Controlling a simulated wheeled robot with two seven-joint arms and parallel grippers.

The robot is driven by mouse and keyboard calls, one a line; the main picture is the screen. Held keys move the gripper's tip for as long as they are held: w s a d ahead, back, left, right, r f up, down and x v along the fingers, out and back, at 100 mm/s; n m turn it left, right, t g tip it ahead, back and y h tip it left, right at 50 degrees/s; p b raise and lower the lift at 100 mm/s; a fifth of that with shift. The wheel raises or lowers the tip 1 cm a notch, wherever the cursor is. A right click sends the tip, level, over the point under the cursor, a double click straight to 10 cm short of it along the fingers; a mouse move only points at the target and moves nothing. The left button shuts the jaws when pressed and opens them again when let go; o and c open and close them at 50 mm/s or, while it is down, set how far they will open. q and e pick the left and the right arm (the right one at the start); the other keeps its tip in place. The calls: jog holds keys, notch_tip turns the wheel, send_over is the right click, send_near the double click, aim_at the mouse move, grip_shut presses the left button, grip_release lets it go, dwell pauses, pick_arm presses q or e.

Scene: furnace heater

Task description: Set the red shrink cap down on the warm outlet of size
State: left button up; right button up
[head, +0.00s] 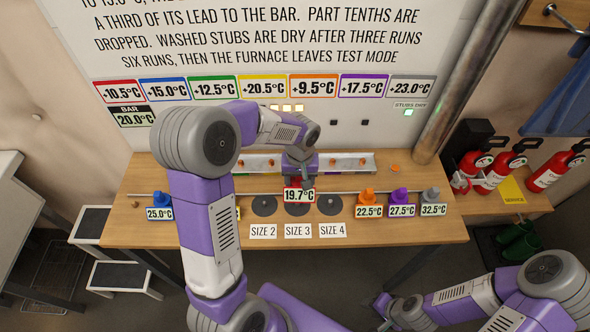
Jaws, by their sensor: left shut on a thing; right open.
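My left gripper (299,177) is shut on the red shrink cap (293,184), which carries a 19.7°C label (299,195). The cap is at the near side of the white rail, above or on the dark round disc (297,209) behind the SIZE 3 card (298,231). I cannot tell whether it touches the disc. Similar discs lie behind the SIZE 2 card (263,231) and the SIZE 4 card (332,230). The rail (340,163) has several small orange-brown fittings; my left arm hides part of it. My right gripper (382,307) is open and low, in front of the table.
A blue cap (160,199) stands at the table's left, with orange (367,195), purple (398,195) and grey (430,194) caps at the right. My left arm hides the area left of SIZE 2. Fire extinguishers (495,172) stand right. The wall sign shows BAR 20.0°C (133,118).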

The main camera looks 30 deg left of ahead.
aim_at(297, 204)
pick_arm(q)
jog(key=shift+a+r+n, duration=0.3)
jog(key=shift+a+r, duration=0.05)
jog(key=shift+w+f, duration=0.1)
jog(key=shift+f, duration=0.1)
notch_tip(297, 204, down, 12)
jog(key=b, duration=0.9)
jog(key=shift+b, duration=0.4)
jog(key=shift+f, duration=0.15)
jog(key=o, duration=1.2)
